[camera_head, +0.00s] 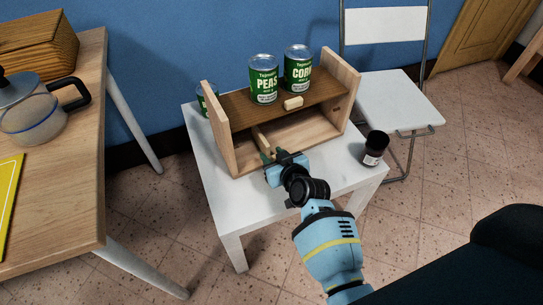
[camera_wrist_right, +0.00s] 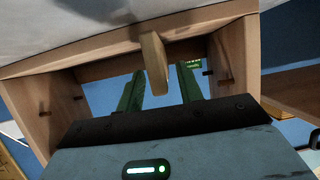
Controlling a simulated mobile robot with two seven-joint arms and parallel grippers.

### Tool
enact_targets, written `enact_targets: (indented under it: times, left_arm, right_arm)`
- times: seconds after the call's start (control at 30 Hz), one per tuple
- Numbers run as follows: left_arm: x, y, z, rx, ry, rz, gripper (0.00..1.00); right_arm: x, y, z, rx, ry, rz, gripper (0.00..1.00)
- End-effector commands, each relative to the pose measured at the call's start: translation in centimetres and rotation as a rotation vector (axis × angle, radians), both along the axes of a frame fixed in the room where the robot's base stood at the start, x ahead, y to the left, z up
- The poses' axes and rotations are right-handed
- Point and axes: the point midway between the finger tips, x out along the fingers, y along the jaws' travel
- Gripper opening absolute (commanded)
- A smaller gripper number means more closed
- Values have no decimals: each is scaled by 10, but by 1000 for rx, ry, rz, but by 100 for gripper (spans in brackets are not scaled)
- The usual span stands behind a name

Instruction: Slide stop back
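The small wooden shelf unit (camera_head: 222,128) stands on a white table, with two pale side walls and a darker brown board. A pale wooden bar (camera_head: 261,139) sits inside the lower opening, just ahead of my right gripper (camera_head: 281,156). In the right wrist view, a pale wooden piece (camera_wrist_right: 154,62) shows between the two green fingers of my right gripper (camera_wrist_right: 161,84). The fingers are apart, with a gap on each side of it. I cannot tell which piece is the stop. A small cream block (camera_head: 293,103) is at the brown board's front edge. My left gripper is not in view.
A peas can (camera_head: 263,80) and a corn can (camera_head: 298,69) stand on the brown board. Another can (camera_head: 207,101) is behind the left wall. A white chair (camera_head: 392,99) stands beyond.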

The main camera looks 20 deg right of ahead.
Motion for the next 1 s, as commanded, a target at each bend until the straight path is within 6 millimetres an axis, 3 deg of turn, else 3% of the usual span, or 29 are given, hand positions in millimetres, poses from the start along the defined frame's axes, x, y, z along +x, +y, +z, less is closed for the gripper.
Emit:
enact_targets:
  times: [0.4,0.7,1.0]
  left_arm:
    - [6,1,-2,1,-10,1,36]
    - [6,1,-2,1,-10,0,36]
    - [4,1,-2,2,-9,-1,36]
  right_arm:
    - [9,1,-3,0,0,0,36]
    - [8,1,-3,0,0,0,0]
    - [8,0,-3,0,0,0,0]
